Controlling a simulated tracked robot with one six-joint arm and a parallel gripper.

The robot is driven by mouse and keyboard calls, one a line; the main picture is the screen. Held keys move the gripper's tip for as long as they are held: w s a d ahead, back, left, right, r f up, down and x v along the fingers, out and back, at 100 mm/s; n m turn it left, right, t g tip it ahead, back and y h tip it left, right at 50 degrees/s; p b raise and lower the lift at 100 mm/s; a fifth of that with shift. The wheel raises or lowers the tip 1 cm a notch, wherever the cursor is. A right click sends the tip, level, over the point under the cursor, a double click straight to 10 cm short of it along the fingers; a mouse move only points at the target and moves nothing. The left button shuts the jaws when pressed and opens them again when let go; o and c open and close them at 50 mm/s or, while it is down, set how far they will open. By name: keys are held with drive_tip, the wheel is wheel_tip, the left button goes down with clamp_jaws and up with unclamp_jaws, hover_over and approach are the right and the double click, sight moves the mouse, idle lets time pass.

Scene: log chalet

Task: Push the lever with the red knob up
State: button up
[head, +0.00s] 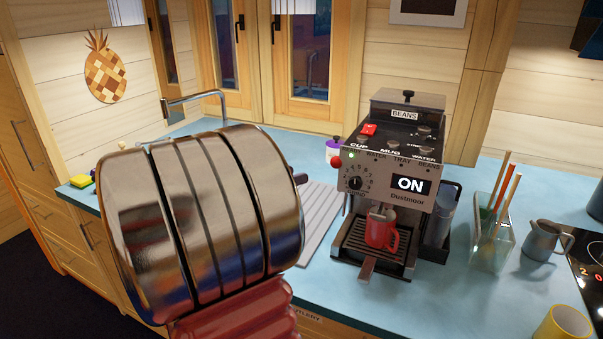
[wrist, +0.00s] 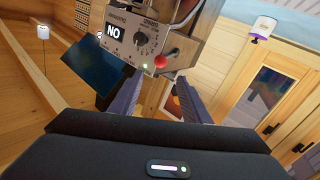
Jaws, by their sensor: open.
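The coffee machine (head: 395,170) stands on the blue counter, its display reading ON. The lever's round red knob (head: 335,163) sticks out at the left edge of its front panel, left of the dial. In the wrist view the machine is upside down, and the red knob (wrist: 160,61) shows just past the fingertips, between them in the picture. A green light is beside it. My gripper (wrist: 155,82) is open, with nothing between its fingers. I cannot tell whether a finger touches the knob.
A red mug (head: 381,231) stands on the machine's drip tray. A glass holder (head: 493,230) with sticks, a metal jug (head: 541,240) and a yellow mug (head: 563,325) are to the right. A purple-lidded white container (head: 332,148) stands behind the knob. A tap (head: 195,100) is at the back left.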

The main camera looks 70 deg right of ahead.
drive_tip(key=v, duration=0.2)
drive_tip(key=shift+w+a, duration=0.25)
drive_tip(key=shift+a, duration=0.05)
drive_tip(key=shift+c, duration=0.5)
